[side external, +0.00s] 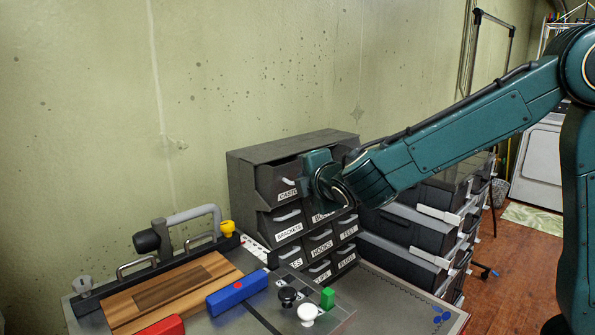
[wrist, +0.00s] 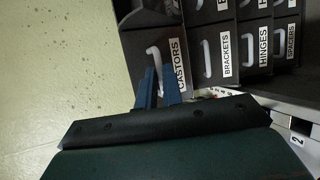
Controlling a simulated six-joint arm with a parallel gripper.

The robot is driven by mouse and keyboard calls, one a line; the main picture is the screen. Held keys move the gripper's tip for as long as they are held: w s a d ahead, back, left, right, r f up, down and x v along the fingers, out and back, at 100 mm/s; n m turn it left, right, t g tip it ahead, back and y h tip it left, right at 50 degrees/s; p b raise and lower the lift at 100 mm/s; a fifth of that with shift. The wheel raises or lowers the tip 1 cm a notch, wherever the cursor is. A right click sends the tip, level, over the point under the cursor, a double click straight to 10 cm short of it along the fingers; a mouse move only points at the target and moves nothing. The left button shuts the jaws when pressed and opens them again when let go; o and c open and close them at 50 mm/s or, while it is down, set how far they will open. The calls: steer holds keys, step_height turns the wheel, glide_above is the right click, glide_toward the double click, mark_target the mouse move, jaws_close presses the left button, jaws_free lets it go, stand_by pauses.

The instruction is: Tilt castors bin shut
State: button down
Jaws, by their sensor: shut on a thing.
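The castors bin (side external: 272,183) is at the top left of a dark grey cabinet of small tilt bins. In the side view its front leans out from the cabinet, with its side wall showing. In the wrist view its face (wrist: 188,85) carries a CASTORS label and a pale curved handle (wrist: 154,53). My gripper (wrist: 158,78) has its two blue fingers at that handle and is shut on it. In the side view my gripper (side external: 308,182) is in front of the cabinet's upper row and covers part of the label and the neighbouring bins.
Other labelled bins, such as brackets (side external: 288,230) and hooks (side external: 321,246), sit below and beside it. A bench in front holds a striped wooden board (side external: 175,292), a blue block (side external: 237,293), a green block (side external: 327,298) and knobs. Larger dark bins (side external: 405,228) stand to the right.

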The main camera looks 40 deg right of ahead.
mark_target(289, 164)
steer(key=shift+w+r, duration=1.05)
steer(key=shift+w, duration=0.05)
steer(key=w, duration=0.3)
steer(key=shift+d+r, duration=0.1)
steer(key=shift+r, duration=0.3)
steer(key=shift+w, duration=0.2)
steer(key=c, duration=1.8)
jaws_free()
steer(key=shift+a, duration=0.2)
steer(key=shift+s+a+r, duration=0.15)
steer(key=shift+s+a, duration=0.05)
steer(key=shift+s, duration=0.2)
steer(key=v, duration=0.8)
steer(key=f+v, duration=0.1)
steer(key=v, duration=0.3)
steer(key=shift+s, duration=0.45)
